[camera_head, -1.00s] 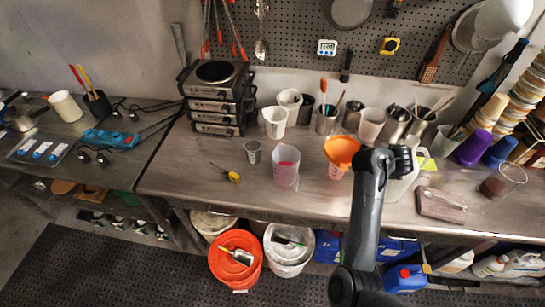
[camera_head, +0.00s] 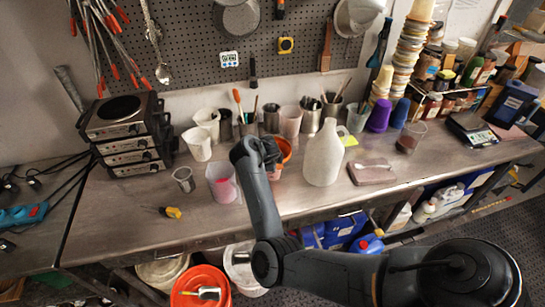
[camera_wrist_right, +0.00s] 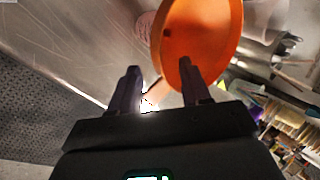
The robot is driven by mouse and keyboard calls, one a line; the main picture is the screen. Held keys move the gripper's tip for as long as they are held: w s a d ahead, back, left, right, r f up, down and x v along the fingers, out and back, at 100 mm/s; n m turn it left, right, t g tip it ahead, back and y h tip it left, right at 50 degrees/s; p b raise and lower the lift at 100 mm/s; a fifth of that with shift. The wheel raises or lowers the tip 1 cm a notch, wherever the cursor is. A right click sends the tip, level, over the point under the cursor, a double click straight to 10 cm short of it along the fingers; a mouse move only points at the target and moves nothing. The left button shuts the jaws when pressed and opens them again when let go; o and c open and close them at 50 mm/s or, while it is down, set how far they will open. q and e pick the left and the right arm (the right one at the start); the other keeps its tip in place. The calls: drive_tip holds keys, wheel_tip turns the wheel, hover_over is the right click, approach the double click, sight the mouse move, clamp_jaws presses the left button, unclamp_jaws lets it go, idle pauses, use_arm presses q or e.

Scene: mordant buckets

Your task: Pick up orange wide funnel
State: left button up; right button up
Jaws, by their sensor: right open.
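The orange wide funnel (camera_head: 285,148) sits on the workbench (camera_head: 300,205), apparently in the top of a clear cup. In the head view my right gripper hides much of it. My right gripper (camera_head: 262,152) is over the funnel's near left side. In the right wrist view the funnel (camera_wrist_right: 212,30) fills the upper middle, its round rim passing behind the right-hand finger. The two fingers of my right gripper (camera_wrist_right: 159,66) are spread, with nothing held between them. I cannot tell whether a finger touches the rim. My left gripper is not in view.
A white jug (camera_head: 323,155) stands close right of the funnel. A clear beaker with pink contents (camera_head: 222,184) stands to the left. Metal containers with tools (camera_head: 311,117) stand behind. The bench front has free room around a small yellow tool (camera_head: 171,212).

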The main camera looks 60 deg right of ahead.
drive_tip(key=shift+x, duration=2.35)
drive_tip(key=shift+r, duration=0.1)
clamp_jaws()
